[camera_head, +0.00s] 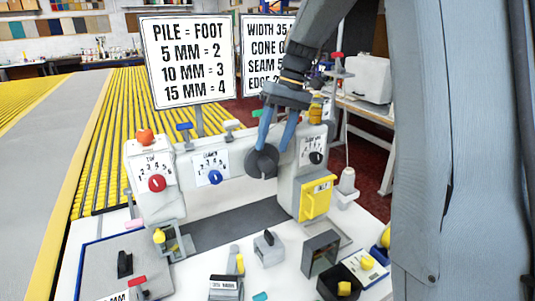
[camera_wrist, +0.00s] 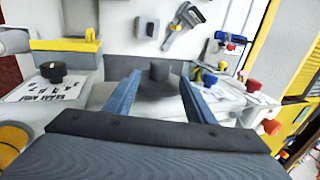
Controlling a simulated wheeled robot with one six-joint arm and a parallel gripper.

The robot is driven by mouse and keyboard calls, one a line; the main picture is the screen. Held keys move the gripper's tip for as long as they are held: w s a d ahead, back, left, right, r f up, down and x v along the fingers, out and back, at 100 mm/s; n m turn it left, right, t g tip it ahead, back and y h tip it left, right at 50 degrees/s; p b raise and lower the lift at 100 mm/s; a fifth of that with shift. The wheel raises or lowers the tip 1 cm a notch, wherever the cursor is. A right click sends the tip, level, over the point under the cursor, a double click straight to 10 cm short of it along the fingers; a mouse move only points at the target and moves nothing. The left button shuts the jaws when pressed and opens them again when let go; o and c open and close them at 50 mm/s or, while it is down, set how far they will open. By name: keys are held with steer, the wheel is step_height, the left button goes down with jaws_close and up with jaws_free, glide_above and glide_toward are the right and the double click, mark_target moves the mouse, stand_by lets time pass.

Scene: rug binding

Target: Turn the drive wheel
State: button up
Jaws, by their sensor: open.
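The drive wheel (camera_head: 261,163) is a dark round disc on the front of the white sewing machine (camera_head: 240,195), at the right of its arm. In the wrist view the dark wheel (camera_wrist: 160,92) shows a short knob (camera_wrist: 159,70) standing up from it. My gripper (camera_head: 274,148) has two blue fingers, open and reaching down to the wheel. In the wrist view the open gripper (camera_wrist: 160,77) has one finger on each side of the knob, with gaps visible. Whether a finger touches the wheel's disc I cannot tell.
A red dial (camera_head: 157,183), a blue dial (camera_head: 214,177) and a black dial (camera_head: 317,157) sit on the machine's face. A yellow box (camera_head: 316,200) is at its right. Several small tools and a black tray (camera_head: 330,289) lie on the white table. Sign boards (camera_head: 187,60) stand behind.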

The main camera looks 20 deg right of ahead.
mark_target(264, 159)
steer(key=shift+p+x, duration=0.65)
steer(key=shift+x, duration=1.95)
steer(key=c, duration=1)
steer(key=shift+s+a+r+h+p, duration=0.15)
steer(key=shift+h+p, duration=0.2)
steer(key=shift+h, duration=0.4)
steer(key=shift+w+a+h+p, duration=0.1)
steer(key=shift+a+h+p, duration=0.2)
steer(key=shift+h, duration=0.45)
steer(key=shift+c, duration=0.2)
steer(key=shift+a+t+h, duration=0.2)
steer(key=shift+t+h, duration=0.4)
steer(key=shift+h, duration=1)
steer(key=o, duration=1)
steer(key=shift+s, duration=0.1)
steer(key=shift+o, duration=0.2)
